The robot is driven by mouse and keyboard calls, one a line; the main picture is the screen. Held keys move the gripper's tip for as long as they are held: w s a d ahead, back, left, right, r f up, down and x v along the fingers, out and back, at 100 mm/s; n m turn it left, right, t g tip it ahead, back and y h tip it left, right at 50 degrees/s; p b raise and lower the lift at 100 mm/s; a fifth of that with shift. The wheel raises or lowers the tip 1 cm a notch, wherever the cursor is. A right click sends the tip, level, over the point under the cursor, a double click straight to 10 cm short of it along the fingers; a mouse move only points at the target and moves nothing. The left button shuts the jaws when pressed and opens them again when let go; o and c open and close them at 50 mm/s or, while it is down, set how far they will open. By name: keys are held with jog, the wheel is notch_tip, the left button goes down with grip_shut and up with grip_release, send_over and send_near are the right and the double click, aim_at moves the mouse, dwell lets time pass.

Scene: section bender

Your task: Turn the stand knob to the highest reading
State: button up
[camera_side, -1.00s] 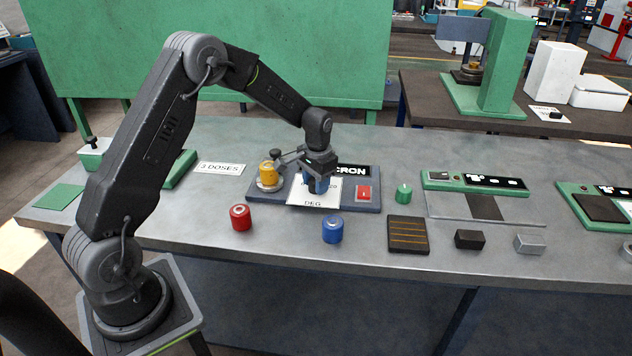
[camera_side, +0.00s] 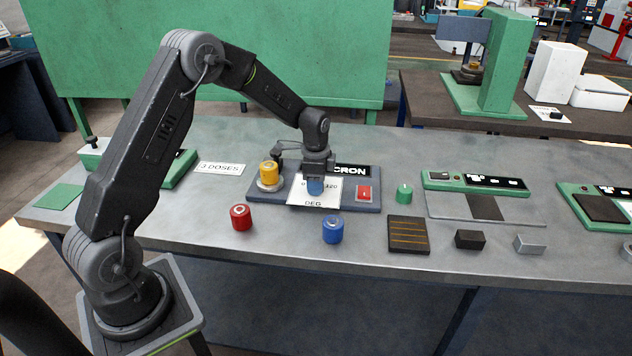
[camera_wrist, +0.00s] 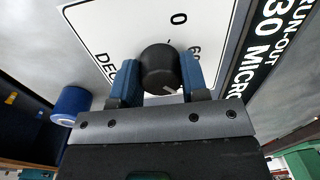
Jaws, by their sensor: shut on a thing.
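The stand knob (camera_wrist: 158,60) is dark and round and sits on a white dial plate (camera_wrist: 110,30) marked 0, 60 and DEG in the wrist view. My gripper (camera_wrist: 156,80) is shut on the knob, with a blue finger pad on each side. A white pointer line on the knob's edge points to the lower right, past the 60, toward a part hidden by my right finger and the gripper body. My gripper (camera_side: 316,187) hides the knob there.
On the stand, a yellow cylinder (camera_side: 269,172) sits left of the dial and a red button block (camera_side: 364,194) sits right. A red cylinder (camera_side: 241,217) and a blue cylinder (camera_side: 332,229) stand in front. A green cylinder (camera_side: 404,193) stands at right.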

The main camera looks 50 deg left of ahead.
jog(key=shift+m, duration=1)
jog(key=o, duration=0.9)
jog(key=shift+s+d+r, duration=0.1)
jog(key=shift+s+r, duration=0.05)
jog(key=shift+r, duration=3.35)
jog(key=shift+s+d+r, duration=0.1)
jog(key=shift+r, duration=3.35)
